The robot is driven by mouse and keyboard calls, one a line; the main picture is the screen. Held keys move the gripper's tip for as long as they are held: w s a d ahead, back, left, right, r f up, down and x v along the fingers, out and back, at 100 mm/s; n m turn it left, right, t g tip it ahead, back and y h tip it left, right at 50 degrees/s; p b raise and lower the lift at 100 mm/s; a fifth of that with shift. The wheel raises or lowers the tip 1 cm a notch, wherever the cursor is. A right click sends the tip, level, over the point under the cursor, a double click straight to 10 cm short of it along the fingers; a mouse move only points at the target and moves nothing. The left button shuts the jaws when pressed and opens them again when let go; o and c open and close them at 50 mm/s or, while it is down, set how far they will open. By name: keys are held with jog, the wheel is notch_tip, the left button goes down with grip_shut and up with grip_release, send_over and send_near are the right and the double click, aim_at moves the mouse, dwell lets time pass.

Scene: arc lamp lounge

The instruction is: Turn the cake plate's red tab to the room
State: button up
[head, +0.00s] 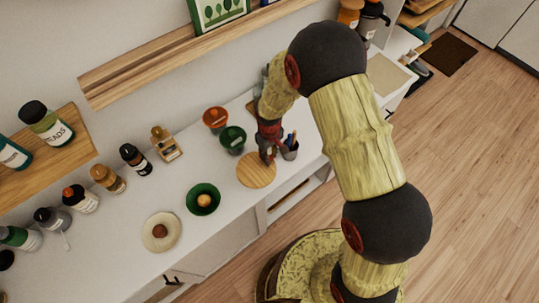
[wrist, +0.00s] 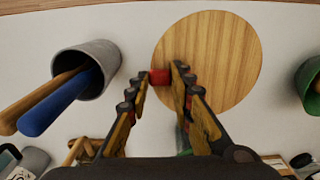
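The cake plate is a round wooden disc (head: 257,171) lying flat on the white counter; it also shows in the wrist view (wrist: 215,60). Its red tab (wrist: 160,77) is at the plate's rim, on the left side in the wrist view. My gripper (wrist: 160,76) reaches down to this rim, with one fingertip on each side of the tab. The fingers are drawn in close and the tab fills the gap between them. In the head view my gripper (head: 267,158) stands at the plate's back right edge and hides the tab.
A grey cup (wrist: 97,68) holding blue and wooden-handled tools stands close beside my gripper. A green bowl (head: 232,139) and an orange bowl (head: 215,117) stand behind the plate. Another green bowl (head: 203,199) with a round item is left of it. Several bottles line the wall.

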aim_at(267, 181)
grip_shut()
dwell(0.3)
jog(key=shift+s, duration=0.1)
jog(key=s+m, duration=0.1)
jog(key=m, duration=0.1)
jog(key=s+d+m, duration=0.1)
jog(key=m, duration=0.1)
jog(key=s+m, duration=0.1)
jog(key=m, duration=0.1)
jog(key=s+m, duration=0.1)
jog(key=m, duration=0.1)
jog(key=shift+s+m, duration=0.3)
jog(key=shift+m, duration=0.1)
jog(key=s+m, duration=0.1)
jog(key=m, duration=0.1)
jog(key=s+m, duration=0.1)
jog(key=m, duration=0.1)
jog(key=shift+s+a, duration=0.25)
jog(key=shift+a, duration=0.15)
jog(key=m, duration=0.1)
jog(key=s+m, duration=0.1)
jog(key=shift+a+m, duration=0.4)
jog(key=shift+s+a+m, duration=0.25)
jog(key=shift+m, duration=0.35)
jog(key=shift+s+a+m, duration=0.2)
jog(key=shift+a+m, duration=0.05)
jog(key=shift+m, duration=0.35)
